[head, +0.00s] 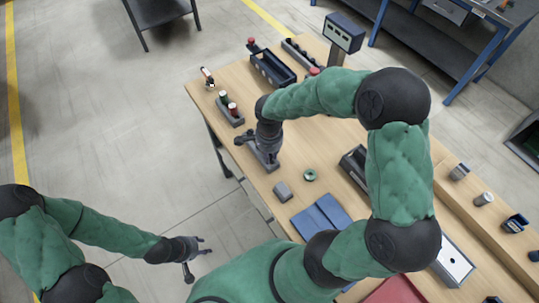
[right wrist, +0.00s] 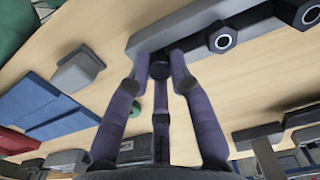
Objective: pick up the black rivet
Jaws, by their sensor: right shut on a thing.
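My right gripper (right wrist: 160,66) has its fingers closed around the black rivet (right wrist: 160,72), whose dark round end shows between the fingertips in the right wrist view. The rivet is at the end of a long grey block (right wrist: 140,38); I cannot tell whether it is still seated in it. Two more dark round pieces with pale centres (right wrist: 222,41) sit along this block. In the head view my right gripper (head: 268,158) is low over the grey block (head: 256,154) near the table's left edge. My left gripper (head: 201,258) is open and empty, off the table.
A small grey block (head: 283,191), a green ring (head: 310,175) and a blue folder (head: 321,218) lie on the wooden table nearby. A rack with red and green pieces (head: 231,112) and a dark blue bin (head: 272,69) stand further back. Bare wood surrounds the ring.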

